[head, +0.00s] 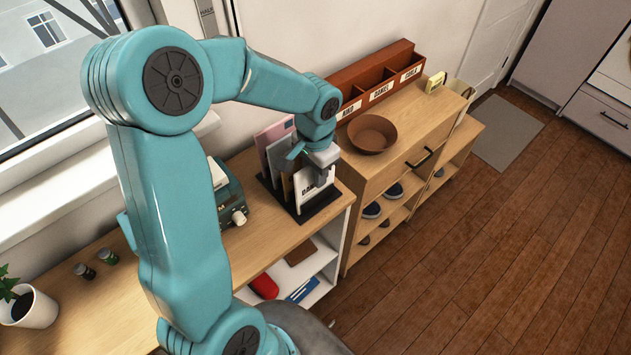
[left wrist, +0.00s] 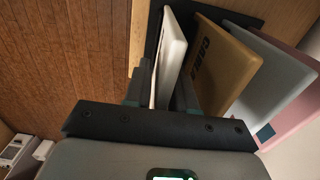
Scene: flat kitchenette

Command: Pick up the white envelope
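The white envelope (head: 306,187) stands upright in the front slot of a dark letter rack (head: 318,206) on the wooden cabinet, with dark lettering on its face. My left gripper (head: 316,172) is over its top edge and hides part of it. In the left wrist view the white envelope (left wrist: 171,55) lies between the two dark fingers of my left gripper (left wrist: 162,92). The fingers look apart, one on each side of the envelope, and I see no clear grip on it. A brown envelope (left wrist: 222,62) with lettering stands beside it. My right gripper is not in view.
A grey envelope (left wrist: 272,85) and a pink one (head: 274,135) stand further back in the rack. A teal device (head: 230,195) is to the left, a brown bowl (head: 372,133) to the right. A red-brown sorter (head: 385,78) stands behind the bowl.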

